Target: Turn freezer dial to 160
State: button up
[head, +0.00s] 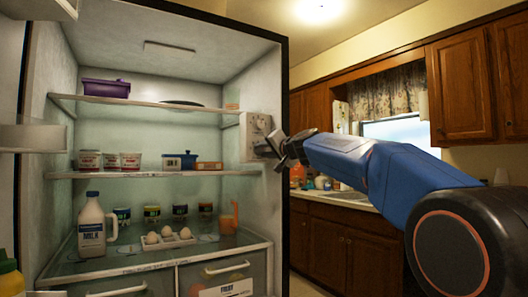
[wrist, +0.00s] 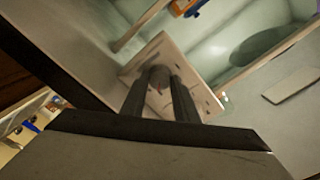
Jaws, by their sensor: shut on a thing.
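The freezer dial (wrist: 159,75) is a small round grey knob with a red mark, on a pale control panel (wrist: 190,62). In the head view the panel (head: 256,127) is fixed to the right inner wall of the open fridge. My gripper (head: 274,147) reaches the panel from the right. In the wrist view its two dark fingers (wrist: 158,90) are shut on the dial, one on each side. The fingers hide part of the dial, and I cannot read its setting.
Fridge shelves left of the panel hold a purple container (head: 106,88), several cups, a blue pot (head: 180,161), a milk jug (head: 92,226) and an egg tray (head: 170,242). The fridge's right edge is close to my gripper. A sink counter (head: 340,199) stands behind my arm.

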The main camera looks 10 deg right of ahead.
jog(key=o, duration=1.1)
jog(key=shift+c, duration=0.2)
jog(key=v, duration=1.7)
jog(key=shift+s, duration=0.2)
